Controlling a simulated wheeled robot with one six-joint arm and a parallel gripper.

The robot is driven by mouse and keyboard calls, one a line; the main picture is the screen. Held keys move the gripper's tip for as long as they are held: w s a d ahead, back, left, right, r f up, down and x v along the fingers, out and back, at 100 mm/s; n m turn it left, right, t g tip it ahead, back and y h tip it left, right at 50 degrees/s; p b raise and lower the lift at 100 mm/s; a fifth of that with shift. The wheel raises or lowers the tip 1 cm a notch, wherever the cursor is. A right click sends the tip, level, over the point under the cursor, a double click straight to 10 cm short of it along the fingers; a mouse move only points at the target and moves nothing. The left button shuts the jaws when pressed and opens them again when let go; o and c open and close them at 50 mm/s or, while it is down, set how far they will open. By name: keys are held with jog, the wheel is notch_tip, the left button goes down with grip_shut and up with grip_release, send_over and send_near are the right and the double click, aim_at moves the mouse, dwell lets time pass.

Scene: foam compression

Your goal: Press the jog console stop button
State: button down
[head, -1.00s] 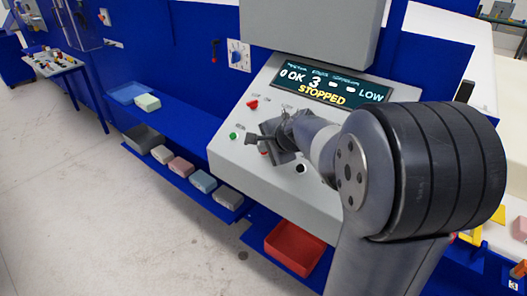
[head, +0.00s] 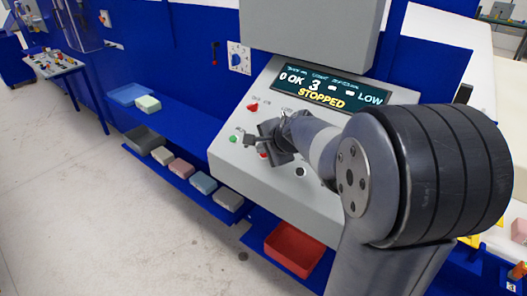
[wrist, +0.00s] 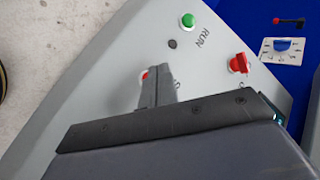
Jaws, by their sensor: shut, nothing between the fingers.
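The grey jog console (head: 232,160) slopes below a dark display (head: 330,88) that reads "STOPPED". My gripper (head: 249,138) is shut and empty, low over the console face. In the wrist view the shut fingers (wrist: 159,70) reach past a small red button (wrist: 145,76), which is partly hidden beside them. That red button also shows in the head view (head: 263,155), just below my gripper. I cannot tell whether the fingers touch it. A green button (wrist: 188,20) labelled RUN and a larger red control (wrist: 239,63) stand clear of the fingers.
A blue shelf (head: 180,128) and a lower row of foam blocks (head: 204,183) lie left of the console. A red bin (head: 293,250) stands below it. A rotary switch plate (head: 239,58) is on the blue wall behind. The floor at left is clear.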

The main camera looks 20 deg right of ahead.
jog(key=r+p, duration=0.1)
jog(key=s+a+r+p, duration=0.1)
jog(key=a+r+p, duration=0.1)
jog(key=r+p, duration=0.1)
jog(key=shift+s+r, duration=0.1)
jog(key=shift+s, duration=0.15)
dwell(0.3)
dwell(0.5)
jog(key=shift+w+d+f+b, duration=0.15)
jog(key=shift+f+b, duration=0.25)
jog(key=shift+f, duration=0.05)
jog(key=shift+w+d+f+b, duration=0.1)
jog(key=shift+d+f+b, duration=0.05)
jog(key=shift+f+b, duration=0.3)
jog(key=r+p, duration=0.1)
jog(key=p, duration=0.1)
jog(key=s+a+r+p, duration=0.1)
jog(key=r+p, duration=0.1)
jog(key=a+r+p, duration=0.1)
jog(key=r+p, duration=0.1)
jog(key=shift+s+a, duration=0.15)
jog(key=shift+s, duration=0.2)
